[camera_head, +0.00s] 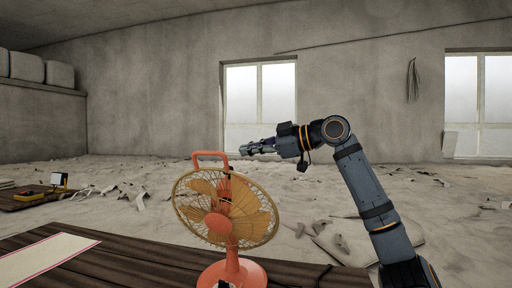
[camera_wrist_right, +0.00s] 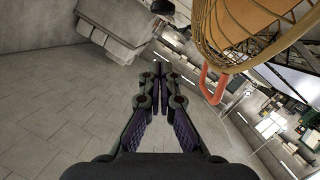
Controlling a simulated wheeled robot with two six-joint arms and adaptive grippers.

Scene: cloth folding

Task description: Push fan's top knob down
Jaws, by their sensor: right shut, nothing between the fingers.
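An orange fan (camera_head: 233,222) with a round wire cage and a red base stands upright on the dark wooden table (camera_head: 300,272). A red loop handle (camera_head: 210,153) rises from its top; this handle also shows in the right wrist view (camera_wrist_right: 207,88). A small dark part behind the cage top may be the knob, but it is too small to tell. My right gripper (camera_head: 246,149) is shut and empty, level with the handle and just right of it. In the right wrist view the fingertips (camera_wrist_right: 162,72) are together, apart from the fan. My left gripper is not in view.
A pale cloth or paper strip (camera_head: 45,258) with a red edge lies on the table at the left. The floor behind is strewn with debris. A yellow tool (camera_head: 29,196) sits on a low board at far left. The air above the fan is clear.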

